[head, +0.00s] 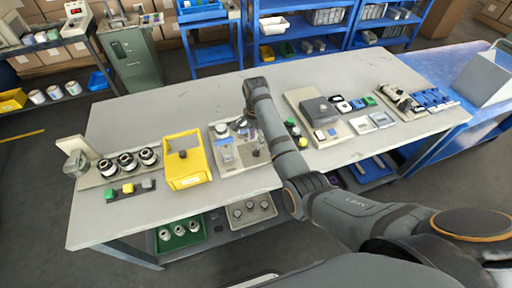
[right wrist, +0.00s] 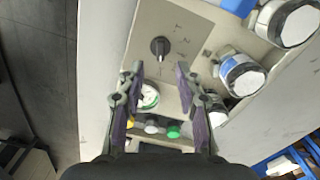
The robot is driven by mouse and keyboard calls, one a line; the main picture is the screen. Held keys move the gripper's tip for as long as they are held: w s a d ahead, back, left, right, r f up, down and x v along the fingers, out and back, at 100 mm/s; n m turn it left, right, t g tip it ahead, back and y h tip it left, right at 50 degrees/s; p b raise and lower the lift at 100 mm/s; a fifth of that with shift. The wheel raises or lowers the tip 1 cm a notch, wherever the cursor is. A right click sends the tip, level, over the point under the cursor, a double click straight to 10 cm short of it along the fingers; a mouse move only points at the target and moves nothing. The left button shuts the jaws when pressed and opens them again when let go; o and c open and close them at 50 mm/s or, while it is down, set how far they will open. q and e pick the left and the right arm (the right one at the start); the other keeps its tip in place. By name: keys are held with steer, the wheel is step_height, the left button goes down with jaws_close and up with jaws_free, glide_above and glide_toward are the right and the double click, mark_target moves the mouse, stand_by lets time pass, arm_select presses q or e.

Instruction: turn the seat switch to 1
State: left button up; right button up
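The seat switch looks to be the small black rotary knob (right wrist: 160,46) on a beige panel (right wrist: 195,18) in the right wrist view. Faint marks sit around the knob, too small to read. My right gripper (right wrist: 158,78) is open, its two fingers spread apart with nothing between the pads. The knob lies ahead of the fingertips, roughly centred between them and not touched. In the head view my right gripper (head: 246,130) hangs over the beige unit in the middle of the table, and I cannot clearly make out the knob there. My left gripper is not in view.
A round gauge (right wrist: 150,96) and a green button (right wrist: 173,131) sit below the knob. A white-and-blue cylinder (right wrist: 240,76) stands to its right. In the head view a yellow bin (head: 186,163) is left of the unit and a grey-topped device (head: 320,112) right of it.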

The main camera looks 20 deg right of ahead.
mark_target(256, 150)
step_height(256, 150, down, 7)
steer(key=shift+r, duration=0.2)
jaws_close()
